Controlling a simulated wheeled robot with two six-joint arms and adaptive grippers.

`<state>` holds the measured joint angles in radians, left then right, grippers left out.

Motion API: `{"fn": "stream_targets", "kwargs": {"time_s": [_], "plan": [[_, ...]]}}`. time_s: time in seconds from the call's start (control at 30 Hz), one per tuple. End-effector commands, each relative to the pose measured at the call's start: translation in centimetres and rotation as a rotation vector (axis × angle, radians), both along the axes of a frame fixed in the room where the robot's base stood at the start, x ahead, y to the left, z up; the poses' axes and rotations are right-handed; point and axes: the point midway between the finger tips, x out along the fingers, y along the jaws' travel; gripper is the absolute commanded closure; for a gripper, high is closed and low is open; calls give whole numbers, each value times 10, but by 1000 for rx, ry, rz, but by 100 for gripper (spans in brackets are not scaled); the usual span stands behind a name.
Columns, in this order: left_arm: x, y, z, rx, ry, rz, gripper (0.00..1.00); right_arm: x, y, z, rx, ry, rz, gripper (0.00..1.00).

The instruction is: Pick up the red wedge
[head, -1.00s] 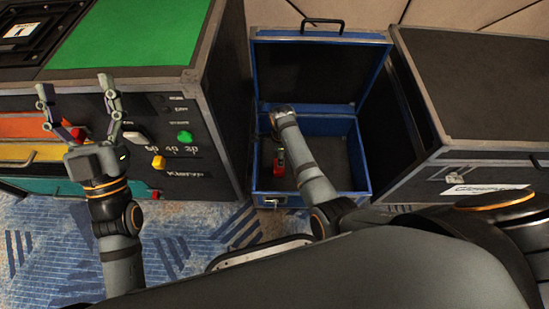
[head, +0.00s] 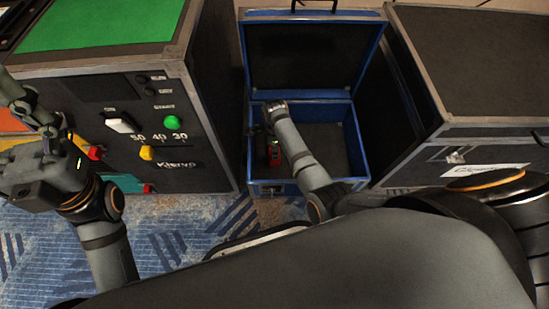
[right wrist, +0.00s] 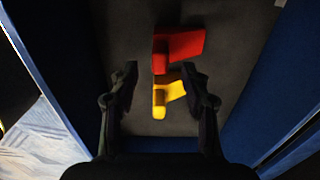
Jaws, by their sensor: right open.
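The red wedge (right wrist: 178,48) lies on the dark floor of the blue case in the right wrist view, just beyond my right fingertips. A yellow wedge (right wrist: 166,97) lies nearer, between the fingers. My right gripper (right wrist: 160,75) is open, with nothing held. In the head view my right arm reaches into the open blue case (head: 362,165), and its forearm hides part of the inside. A red piece (head: 274,155) shows beside that forearm; I cannot tell if it is the wedge. My left gripper (head: 42,125) is at the left edge, in front of the panel, partly cut off.
A dark console (head: 215,100) with a green top and coloured knobs stands left of the case. A dark flight case (head: 480,70) stands to the right. The case's lid (head: 315,55) is raised at the back. Blue walls flank my right gripper closely.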

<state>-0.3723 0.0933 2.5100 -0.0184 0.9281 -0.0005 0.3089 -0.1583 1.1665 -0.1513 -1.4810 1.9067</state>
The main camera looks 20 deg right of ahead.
Motion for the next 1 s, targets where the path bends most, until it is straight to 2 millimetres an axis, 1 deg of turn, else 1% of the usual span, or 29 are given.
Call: {"fn": "stream_targets", "kwargs": {"time_s": [0.1, 0.17, 0.27, 0.4, 0.47, 0.67, 0.7, 1.0], "plan": [[-1, 0, 0, 0, -5, 0, 25, 0, 0, -1, 0, -1, 0, 53], [-1, 0, -3, 0, -4, 2, 25, 0, 0, -4, 0, -1, 0, 53], [0, 0, -13, 0, -4, 7, 25, 0, 0, -18, 0, -1, 0, 53], [0, -1, -31, 1, -4, 17, 25, 0, 0, -46, 0, -1, 0, 53], [0, -1, -35, 1, -4, 21, 25, 0, 0, -53, 0, 0, -1, 53], [1, -1, -32, 2, -3, 24, 25, 0, 0, -52, 1, -1, -1, 53], [1, -1, -32, 2, -3, 24, 25, 0, 0, -52, 1, -1, -1, 54], [1, -1, -32, 2, -3, 24, 25, 0, 0, -52, 0, -1, 0, 95]]}}
